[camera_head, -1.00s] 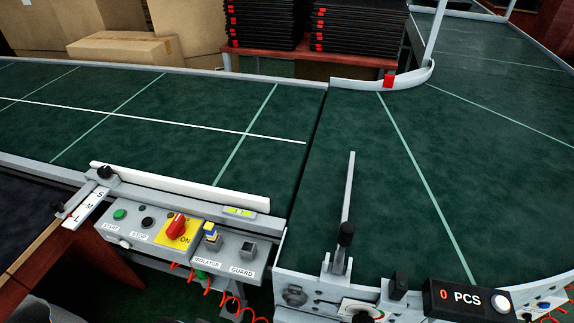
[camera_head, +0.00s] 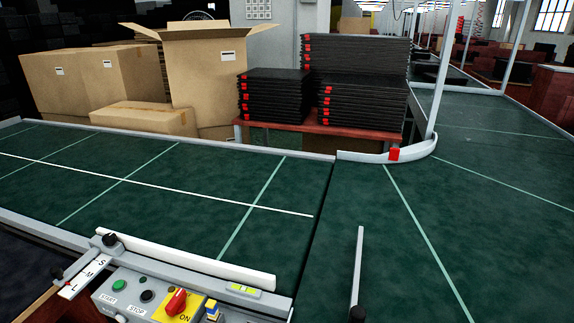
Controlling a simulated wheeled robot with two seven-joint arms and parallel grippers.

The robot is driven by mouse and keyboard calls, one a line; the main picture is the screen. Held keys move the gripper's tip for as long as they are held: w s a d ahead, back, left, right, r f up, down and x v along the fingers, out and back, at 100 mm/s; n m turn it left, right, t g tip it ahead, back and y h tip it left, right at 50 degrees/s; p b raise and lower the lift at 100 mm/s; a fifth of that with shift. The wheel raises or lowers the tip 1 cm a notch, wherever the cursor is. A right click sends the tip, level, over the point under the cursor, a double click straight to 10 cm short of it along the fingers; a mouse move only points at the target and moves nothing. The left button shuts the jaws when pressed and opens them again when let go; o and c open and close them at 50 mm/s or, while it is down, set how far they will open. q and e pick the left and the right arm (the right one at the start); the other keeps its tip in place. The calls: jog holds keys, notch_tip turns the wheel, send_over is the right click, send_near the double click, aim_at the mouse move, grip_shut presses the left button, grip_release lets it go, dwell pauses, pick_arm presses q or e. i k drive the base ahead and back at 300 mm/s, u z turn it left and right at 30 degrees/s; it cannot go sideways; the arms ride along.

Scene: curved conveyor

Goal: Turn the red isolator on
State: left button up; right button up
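The red isolator (camera_head: 176,301) is a red rotary knob on a yellow plate (camera_head: 188,313), low in the view on the grey control box (camera_head: 108,298). The word ON shows at the plate's lower right. The knob stands tilted rather than level; its exact setting is hard to tell. A green START button (camera_head: 119,285) and a dark STOP button (camera_head: 147,296) sit to its left. A blue and yellow part (camera_head: 212,309) is to its right, cut by the lower edge. Neither of my grippers shows.
The green conveyor (camera_head: 130,190) spans the view and curves right. A white guide rail (camera_head: 190,262) runs behind the control box. An upright grey lever (camera_head: 358,265) stands right of it. Cardboard boxes (camera_head: 210,80) and black stacked trays (camera_head: 355,70) stand behind the belt.

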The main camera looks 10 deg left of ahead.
aim_at(177, 304)
jog(key=u, duration=2.1)
jog(key=k, duration=1.05)
jog(key=u, duration=1.5)
jog(key=i, duration=0.35)
jog(key=z, duration=0.9)
jog(key=i, duration=1.25)
jog(key=z, duration=1.3)
